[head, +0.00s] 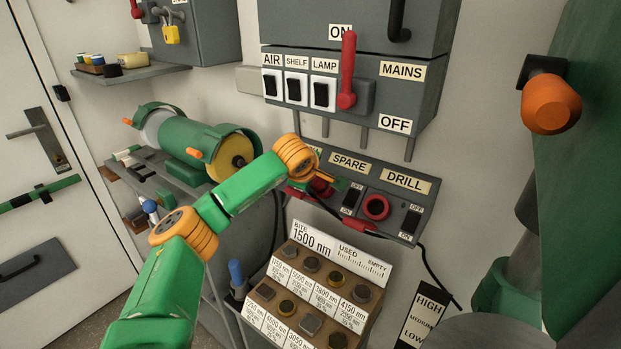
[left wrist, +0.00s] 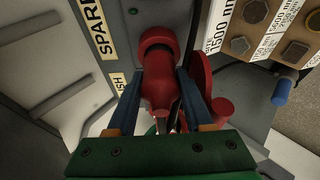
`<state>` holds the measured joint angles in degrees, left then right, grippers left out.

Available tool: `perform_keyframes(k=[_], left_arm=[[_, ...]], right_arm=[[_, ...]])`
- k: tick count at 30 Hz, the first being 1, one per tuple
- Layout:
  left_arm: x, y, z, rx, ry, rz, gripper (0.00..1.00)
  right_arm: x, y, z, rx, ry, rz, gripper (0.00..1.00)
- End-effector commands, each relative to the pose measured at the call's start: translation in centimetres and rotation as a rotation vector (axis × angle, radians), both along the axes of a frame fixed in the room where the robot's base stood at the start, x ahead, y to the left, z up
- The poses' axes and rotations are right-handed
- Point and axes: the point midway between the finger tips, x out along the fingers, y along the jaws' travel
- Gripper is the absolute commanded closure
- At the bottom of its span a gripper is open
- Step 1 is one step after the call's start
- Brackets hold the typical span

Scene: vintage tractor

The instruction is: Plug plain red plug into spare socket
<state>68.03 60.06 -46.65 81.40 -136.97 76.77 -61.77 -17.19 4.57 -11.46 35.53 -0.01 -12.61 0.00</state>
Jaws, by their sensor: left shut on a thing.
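My left gripper (head: 320,184) is at the left part of the socket panel (head: 392,210), below the SPARE label (head: 351,164). In the left wrist view the gripper (left wrist: 161,76) is shut on a red plug (left wrist: 160,88), with a blue-grey finger on each side. The plug's front is close to the panel; I cannot tell whether it is seated. A second red part (left wrist: 206,88) is just right of the held plug. My right gripper is not in view.
A round red socket (head: 376,207) is to the right, below the DRILL label (head: 405,181). Black cables hang under the panel. The labelled rack of bits (head: 318,290) stands below. The switch box (head: 385,85) with its red lever (head: 347,72) is above.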

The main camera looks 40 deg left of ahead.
Motion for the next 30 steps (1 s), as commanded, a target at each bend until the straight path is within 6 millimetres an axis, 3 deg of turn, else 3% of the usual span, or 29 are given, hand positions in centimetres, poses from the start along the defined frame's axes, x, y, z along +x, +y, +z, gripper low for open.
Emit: perform_keyframes(k=[11, 12, 15, 26, 30], left_arm=[[0.7, 0.0, -0.7, 0.001, 0.0, -0.001, 1.0], [0.7, 0.0, -0.7, 0.001, -0.001, -0.001, 0.41], [0.6, 0.1, -0.6, 0.001, 0.0, -0.001, 0.14], [0.6, 0.0, -0.8, 0.0, 0.005, 0.0, 0.14], [-0.6, -0.7, 0.4, 0.002, -0.001, -0.002, 0.14]], right_arm=[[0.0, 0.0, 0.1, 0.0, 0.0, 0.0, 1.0], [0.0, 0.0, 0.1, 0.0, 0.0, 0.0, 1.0], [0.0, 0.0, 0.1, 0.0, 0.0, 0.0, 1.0], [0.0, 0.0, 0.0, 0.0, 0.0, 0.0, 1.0], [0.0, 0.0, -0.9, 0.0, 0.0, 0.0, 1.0]])
